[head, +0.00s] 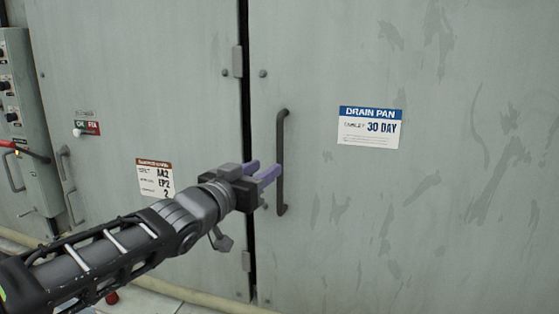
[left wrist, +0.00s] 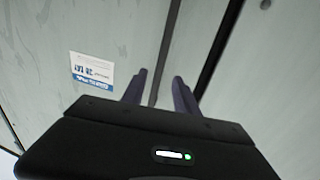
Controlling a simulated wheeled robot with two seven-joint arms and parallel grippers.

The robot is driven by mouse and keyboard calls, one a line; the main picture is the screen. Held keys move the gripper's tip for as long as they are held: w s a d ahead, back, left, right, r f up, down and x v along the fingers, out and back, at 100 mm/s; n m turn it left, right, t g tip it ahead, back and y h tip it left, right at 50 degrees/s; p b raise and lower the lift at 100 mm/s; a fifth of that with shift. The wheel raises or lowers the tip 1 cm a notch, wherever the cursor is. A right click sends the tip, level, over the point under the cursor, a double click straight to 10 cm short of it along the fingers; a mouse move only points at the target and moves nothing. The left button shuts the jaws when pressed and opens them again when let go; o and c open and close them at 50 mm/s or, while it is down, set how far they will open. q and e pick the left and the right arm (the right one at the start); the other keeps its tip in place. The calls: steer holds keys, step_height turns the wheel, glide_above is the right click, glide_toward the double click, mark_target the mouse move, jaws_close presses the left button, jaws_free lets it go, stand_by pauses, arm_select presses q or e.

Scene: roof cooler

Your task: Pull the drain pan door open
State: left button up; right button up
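The drain pan door (head: 430,220) is a large grey panel on the right in the head view, with a blue-and-white "DRAIN PAN" label (head: 370,127). It looks shut, with a dark gap along its left edge. Its upright dark bar handle (head: 281,130) is near that edge. My left gripper (head: 264,169) is open, its purple fingers pointing at the handle's lower half. In the left wrist view, the handle (left wrist: 168,48) runs between the two spread fingers (left wrist: 160,82), and the label (left wrist: 92,69) appears upside down. Contact with the handle cannot be told. My right gripper is out of view.
A neighbouring grey door (head: 150,60) with a red-topped label (head: 155,178) is left of the gap. A hinge (head: 238,61) sits by the gap. A control box with knobs (head: 18,110) is at far left. A pale pipe (head: 180,291) runs along the floor.

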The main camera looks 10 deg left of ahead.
mark_target(278, 161)
arm_select(q)
steer(key=x, duration=0.7)
steer(key=shift+w+d+p, duration=0.1)
steer(key=shift+w+p, duration=0.25)
steer(key=shift+c, duration=0.6)
jaws_close()
stand_by(0.5)
